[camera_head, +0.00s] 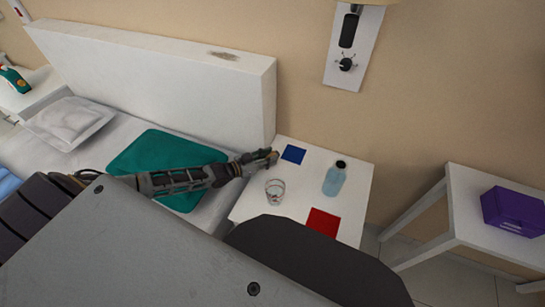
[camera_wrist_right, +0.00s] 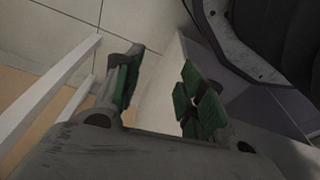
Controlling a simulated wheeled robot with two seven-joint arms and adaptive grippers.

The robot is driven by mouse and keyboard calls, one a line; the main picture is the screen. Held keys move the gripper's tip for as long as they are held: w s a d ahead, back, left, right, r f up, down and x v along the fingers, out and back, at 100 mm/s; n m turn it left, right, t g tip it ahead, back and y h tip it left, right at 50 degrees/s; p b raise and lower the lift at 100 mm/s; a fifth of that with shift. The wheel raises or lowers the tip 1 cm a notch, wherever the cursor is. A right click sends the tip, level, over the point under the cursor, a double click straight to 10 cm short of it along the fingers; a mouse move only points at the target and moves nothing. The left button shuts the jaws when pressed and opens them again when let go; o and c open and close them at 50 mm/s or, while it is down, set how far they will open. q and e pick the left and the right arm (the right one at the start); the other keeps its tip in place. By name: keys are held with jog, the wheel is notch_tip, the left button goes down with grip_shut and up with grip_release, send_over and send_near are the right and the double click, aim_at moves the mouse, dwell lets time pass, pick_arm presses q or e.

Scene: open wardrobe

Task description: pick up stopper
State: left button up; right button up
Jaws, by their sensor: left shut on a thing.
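A clear glass (camera_head: 275,191) stands on the table just below the gripper in the picture. A light-blue bottle (camera_head: 334,180) with a dark top stands upright to the right, apart from the gripper. My right gripper (camera_wrist_right: 158,70) shows in the right wrist view, with its green-padded fingers apart and nothing between them.
The white bedside table (camera_head: 305,180) carries a blue square (camera_head: 293,154) and a red square (camera_head: 323,222). The bed's white headboard (camera_head: 160,85) stands left. A purple box (camera_head: 514,211) sits on a white side table at the right. A wall-mounted fixture (camera_head: 352,45) hangs above.

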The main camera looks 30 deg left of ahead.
pick_arm(q)
jog(key=shift+s+r, duration=0.1)
jog(key=shift+c, duration=0.5)
jog(key=shift+r, duration=0.1)
grip_shut()
jog(key=r+p, duration=0.1)
jog(key=r, duration=0.1)
jog(key=r+p, duration=0.1)
jog(key=r, duration=0.1)
jog(key=r+p, duration=0.1)
jog(key=r, duration=0.1)
jog(key=shift+s+r, duration=0.35)
jog(key=s+d+p, duration=0.1)
jog(key=s+p, duration=0.3)
jog(key=s, duration=1.5)
jog(key=shift+p, duration=0.4)
pick_arm(e)
jog(key=s+d+f+h, duration=0.1)
jog(key=s+d+f, duration=0.7)
jog(key=s+f, duration=0.3)
jog(key=shift+s+d+f, duration=0.15)
jog(key=shift+d+f, duration=0.2)
jog(key=shift+f, duration=0.65)
jog(key=shift+w+r, duration=0.1)
jog(key=shift+w, duration=0.25)
pick_arm(q)
jog(key=shift+w, duration=0.1)
